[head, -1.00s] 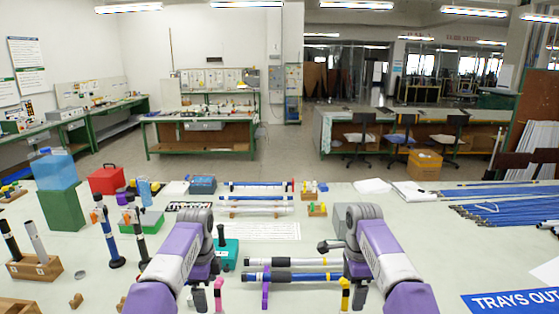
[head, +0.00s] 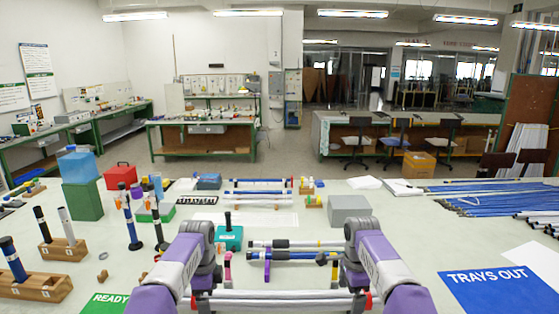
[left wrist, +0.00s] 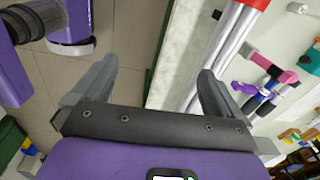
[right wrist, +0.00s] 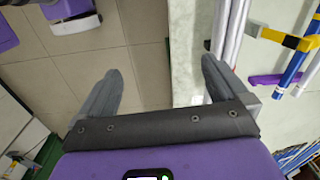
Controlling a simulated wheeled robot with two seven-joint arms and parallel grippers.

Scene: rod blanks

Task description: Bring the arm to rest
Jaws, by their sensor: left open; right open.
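My arms come in from the left and right at the bottom of the head view; their fingers cannot be made out there. In the left wrist view my left gripper (left wrist: 157,78) is open, with nothing between its fingers. It points at the floor and the table's near edge. In the right wrist view my right gripper (right wrist: 157,78) is open and empty, also over the floor and table edge. White rods (head: 280,296) with red ends lie along the near edge between my arms. They also show by the right-hand finger in the left wrist view (left wrist: 225,55).
Behind the white rods, dark-gripped rods (head: 290,255) lie near pink (head: 228,267) and yellow holders (head: 335,268). A grey box (head: 349,208) stands beyond. Wooden blocks (head: 62,248) with upright rods are at left. A green READY mat (head: 103,304) and blue TRAYS OUT mat (head: 497,289) flank my arms.

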